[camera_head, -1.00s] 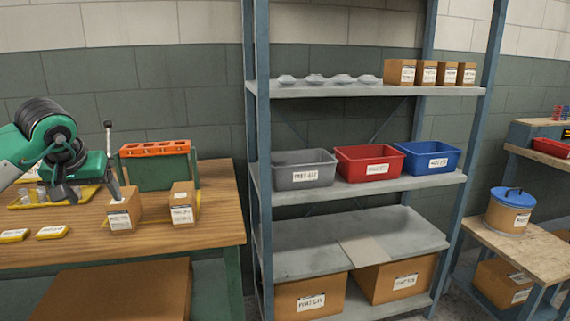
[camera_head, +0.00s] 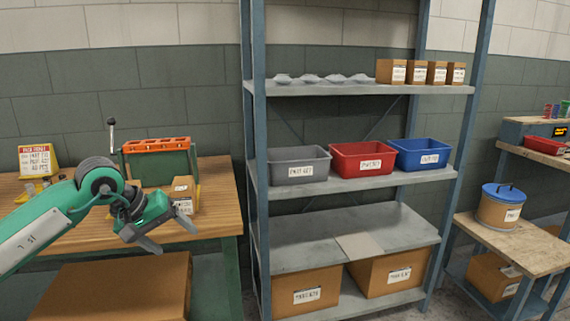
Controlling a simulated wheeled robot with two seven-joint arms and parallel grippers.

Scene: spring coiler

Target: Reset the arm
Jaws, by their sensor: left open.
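My left arm comes in from the left, green and grey. Its left gripper (camera_head: 172,234) is open and empty, with the fingers spread apart over the front edge of the wooden workbench (camera_head: 222,212). A cardboard box (camera_head: 183,193) stands on the bench just behind the gripper and is partly hidden by it. My right gripper is not in view.
A green machine with an orange top (camera_head: 157,146) and a yellow-framed sign (camera_head: 38,160) stand on the bench. A blue metal shelf rack holds a grey bin (camera_head: 299,166), a red bin (camera_head: 368,161) and a blue bin (camera_head: 418,154). A blue-lidded tub (camera_head: 503,205) stands at right.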

